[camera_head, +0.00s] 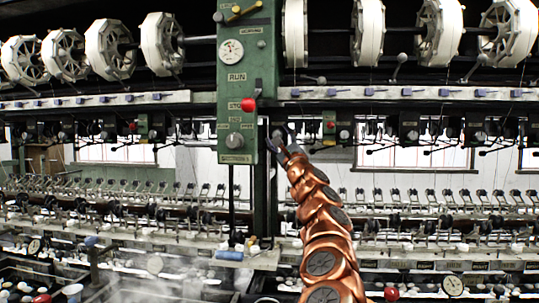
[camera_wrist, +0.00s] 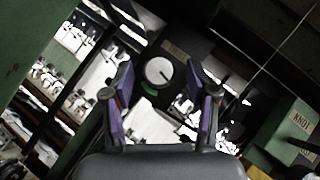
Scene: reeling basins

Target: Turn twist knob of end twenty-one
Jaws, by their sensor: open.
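A pale round twist knob (camera_wrist: 158,71) with a dark pointer mark sits on a dark panel in the wrist view. My gripper (camera_wrist: 160,66) is open, with one purple-lined finger on each side of the knob in this view. I cannot tell whether the fingers reach around it or stop short of it. In the head view my gripper (camera_head: 279,134) is at the end of my copper arm, just right of the green control column. The knob in front of it is not clear there. I cannot read an end number.
The green column (camera_head: 263,70) carries a dial (camera_head: 230,51), a red knob (camera_head: 248,105) and a grey knob (camera_head: 234,140), close left of my gripper. White reels (camera_head: 369,32) line the top. A green box (camera_wrist: 288,132) stands at the wrist view's right.

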